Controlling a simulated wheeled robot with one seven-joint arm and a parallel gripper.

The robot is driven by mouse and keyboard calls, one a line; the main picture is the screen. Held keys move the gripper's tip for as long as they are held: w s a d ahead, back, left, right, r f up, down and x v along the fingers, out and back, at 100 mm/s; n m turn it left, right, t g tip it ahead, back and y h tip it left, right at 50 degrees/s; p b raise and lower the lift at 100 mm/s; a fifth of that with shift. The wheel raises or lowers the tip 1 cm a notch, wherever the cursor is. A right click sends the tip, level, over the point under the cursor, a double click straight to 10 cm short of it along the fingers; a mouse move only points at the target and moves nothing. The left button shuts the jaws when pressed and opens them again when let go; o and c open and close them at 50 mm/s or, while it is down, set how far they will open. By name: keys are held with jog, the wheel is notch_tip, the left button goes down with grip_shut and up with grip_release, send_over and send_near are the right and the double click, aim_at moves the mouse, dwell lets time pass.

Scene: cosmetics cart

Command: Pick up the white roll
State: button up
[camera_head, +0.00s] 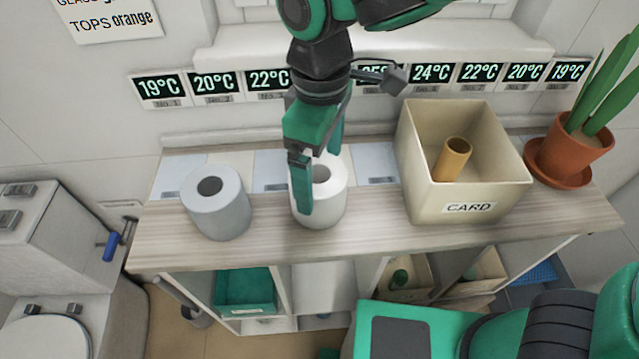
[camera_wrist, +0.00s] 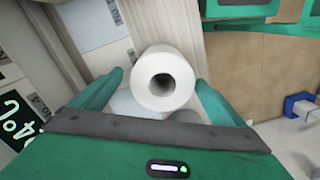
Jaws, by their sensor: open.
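The white roll (camera_head: 327,190) stands upright on the wooden shelf top, in the middle of the head view. It also shows in the wrist view (camera_wrist: 164,97), with its dark core hole facing the camera. My gripper (camera_head: 318,190) points down over the white roll, one finger in front of it and the other behind. The fingers are open, and in the wrist view (camera_wrist: 160,85) they lie on either side of the roll with small gaps. Whether a finger touches it cannot be told from the head view.
A greyer roll (camera_head: 217,211) stands to the left on the shelf top (camera_head: 270,238). A cream box labelled CARD (camera_head: 425,200) with a brown cardboard tube (camera_head: 453,158) in it stands to the right. A potted plant (camera_head: 566,160) is at the right end. Temperature displays line the wall behind.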

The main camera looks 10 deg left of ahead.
jog(key=shift+s+a+f, duration=0.1)
jog(key=shift+f, duration=1.3)
jog(key=shift+a+f, duration=0.1)
jog(key=shift+f, duration=1.25)
jog(key=c, duration=1.2)
